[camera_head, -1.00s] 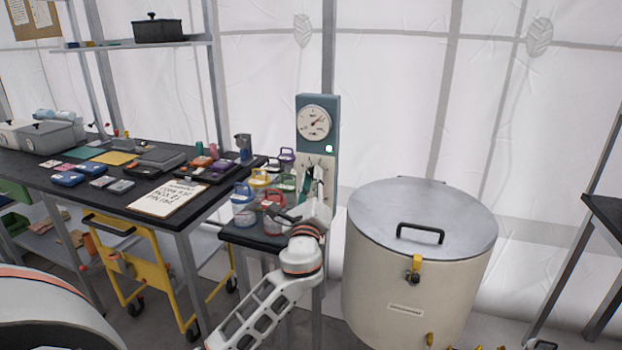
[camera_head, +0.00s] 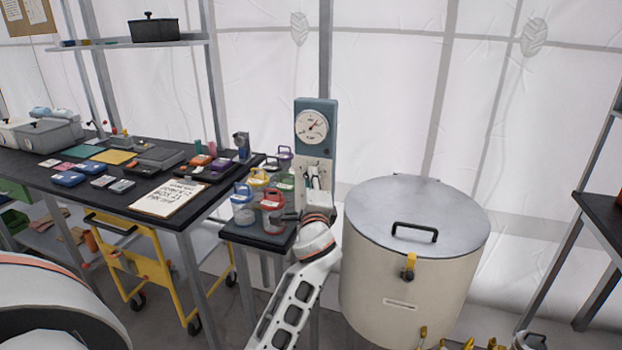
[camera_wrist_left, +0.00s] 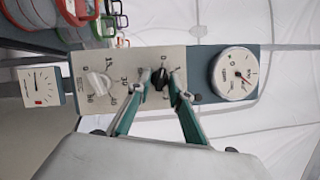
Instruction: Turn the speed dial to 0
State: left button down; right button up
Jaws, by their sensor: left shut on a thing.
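A teal control unit (camera_head: 328,125) stands at the back of the small dark table. Its pale panel (camera_wrist_left: 133,65) shows sideways in the left wrist view. A black dial (camera_wrist_left: 161,80) sits at the panel's right part, with a scale around it; its exact reading is too small to tell. A silver knob (camera_wrist_left: 97,84) with a numbered scale up to 60 is to its left. My left gripper (camera_wrist_left: 162,86) has its teal fingers closed on both sides of the black dial. In the head view the left gripper (camera_head: 316,188) is at the panel, partly hiding it. My right gripper is out of view.
A round white gauge (camera_head: 312,127) is above the panel. Several coloured-lid jars, such as a red one (camera_head: 272,213), crowd the small table left of my arm. A large lidded drum (camera_head: 410,270) stands close on the right. A loaded workbench (camera_head: 70,195) is on the left.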

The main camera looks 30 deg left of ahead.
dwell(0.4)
pick_arm(q)
jog(key=c, duration=2.2)
grip_release()
jog(key=shift+a, duration=0.1)
jog(key=shift+o, duration=0.2)
jog(key=v, duration=1.2)
jog(key=shift+r, duration=0.15)
